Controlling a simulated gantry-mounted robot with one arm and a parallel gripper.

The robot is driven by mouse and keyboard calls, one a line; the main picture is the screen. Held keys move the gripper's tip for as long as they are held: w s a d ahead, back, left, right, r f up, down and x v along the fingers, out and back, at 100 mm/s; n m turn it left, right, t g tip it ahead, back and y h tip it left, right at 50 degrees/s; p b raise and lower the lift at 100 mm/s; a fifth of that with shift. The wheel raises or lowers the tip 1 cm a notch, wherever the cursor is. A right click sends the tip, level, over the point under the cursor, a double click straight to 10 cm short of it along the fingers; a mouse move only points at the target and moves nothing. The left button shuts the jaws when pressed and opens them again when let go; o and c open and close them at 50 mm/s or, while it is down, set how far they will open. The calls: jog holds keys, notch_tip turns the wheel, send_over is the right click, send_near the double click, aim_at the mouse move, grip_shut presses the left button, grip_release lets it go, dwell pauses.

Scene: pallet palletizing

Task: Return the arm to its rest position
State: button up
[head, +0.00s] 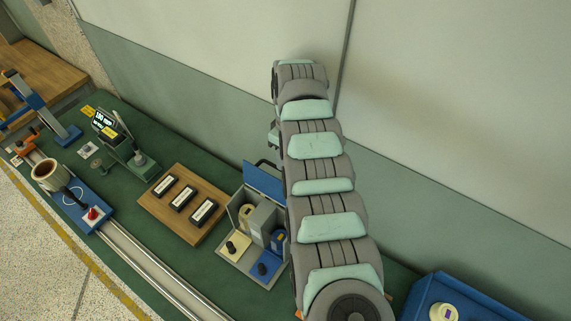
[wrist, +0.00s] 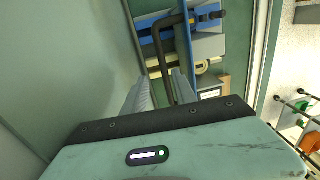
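My gripper (wrist: 161,76) shows in the wrist view with its two grey fingers apart and nothing clasped between them. Beyond the fingertips is a box with a blue lid (wrist: 182,45) and a dark bent handle (wrist: 164,60). The handle lies in line with the finger gap; I cannot tell how far off it is. In the head view, my jointed grey and pale green arm rises in front of the wall, and my gripper is hidden behind it. The same box (head: 228,247), with its blue lid (head: 264,182) raised, stands just left of my arm.
A wooden board (head: 160,208) with several black-framed blocks lies left of the box. A rail (head: 150,268) runs along the bench front, with a blue carriage (head: 78,212) on it. A blue bin (head: 425,300) is at lower right. The wall stands close behind my arm.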

notch_tip(320, 180, up, 4)
jog(key=shift+w+d+f, duration=0.15)
dwell(0.4)
